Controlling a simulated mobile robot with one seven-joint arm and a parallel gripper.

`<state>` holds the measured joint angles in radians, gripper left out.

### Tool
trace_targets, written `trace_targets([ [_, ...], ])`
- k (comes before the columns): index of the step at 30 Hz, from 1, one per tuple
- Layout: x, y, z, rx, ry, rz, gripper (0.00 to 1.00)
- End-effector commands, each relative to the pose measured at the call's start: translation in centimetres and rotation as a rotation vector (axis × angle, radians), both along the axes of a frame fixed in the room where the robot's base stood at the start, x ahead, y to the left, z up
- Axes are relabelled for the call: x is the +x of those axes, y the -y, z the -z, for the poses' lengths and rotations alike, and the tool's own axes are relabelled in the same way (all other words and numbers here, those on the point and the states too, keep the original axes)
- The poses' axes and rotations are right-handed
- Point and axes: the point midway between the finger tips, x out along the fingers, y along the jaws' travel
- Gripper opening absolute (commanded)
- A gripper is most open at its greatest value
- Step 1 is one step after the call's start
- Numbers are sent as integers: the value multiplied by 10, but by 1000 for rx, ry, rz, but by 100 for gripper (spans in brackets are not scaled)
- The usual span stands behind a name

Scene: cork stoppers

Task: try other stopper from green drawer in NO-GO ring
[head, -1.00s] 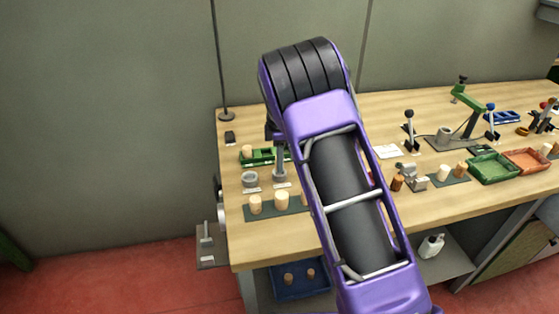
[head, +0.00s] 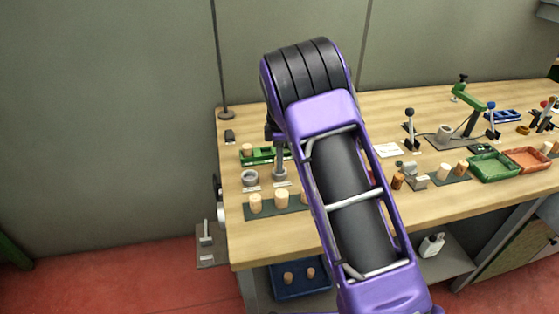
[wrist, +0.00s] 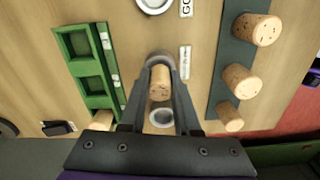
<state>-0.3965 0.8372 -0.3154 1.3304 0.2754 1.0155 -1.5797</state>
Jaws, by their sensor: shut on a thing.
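My gripper (wrist: 160,75) is shut on a cork stopper (wrist: 160,84), held between the fingers in the wrist view. A grey rim shows just behind the stopper; I cannot tell whether the stopper is inside it or above it. A small label (wrist: 186,62) beside it is too small to read. An empty grey ring (wrist: 161,118) is next to it, and another ring (wrist: 153,4) is at the top edge by a label (wrist: 186,8) reading GO. The green drawer (wrist: 86,66) has two empty compartments in view and a cork stopper (wrist: 101,121) at its near end.
A dark mat (wrist: 228,60) with several upright corks lies right of the rings in the wrist view. A small black box (head: 229,136) is at the bench's left end. A blue tray (head: 300,280) with two corks is below the bench. My arm hides the bench's middle in the head view.

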Motion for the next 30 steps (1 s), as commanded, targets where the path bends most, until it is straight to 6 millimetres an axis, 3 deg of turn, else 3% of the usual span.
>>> trace_targets([
  [12,0,0,6,0,0,1,0],
  [13,0,0,5,0,0,1,36],
  [18,0,0,5,0,0,1,65],
  [30,1,0,-3,1,2,0,65],
])
